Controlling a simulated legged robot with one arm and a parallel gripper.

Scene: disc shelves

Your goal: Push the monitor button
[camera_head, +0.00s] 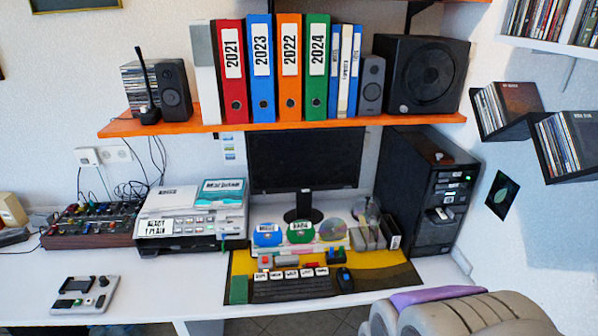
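The monitor (305,160) stands on the desk under the orange shelf, on a dark stand. Its screen is black. I cannot make out a button on its frame at this size. The lower part of the stand is close behind the discs and small items on the desk. My gripper is not in this view.
A black computer tower (425,190) stands right of the monitor, a printer (190,215) left of it. The keyboard (295,287) and mouse (345,279) lie in front. The orange shelf (290,126) overhangs the monitor. A grey padded chair-like shape (470,315) fills the lower right.

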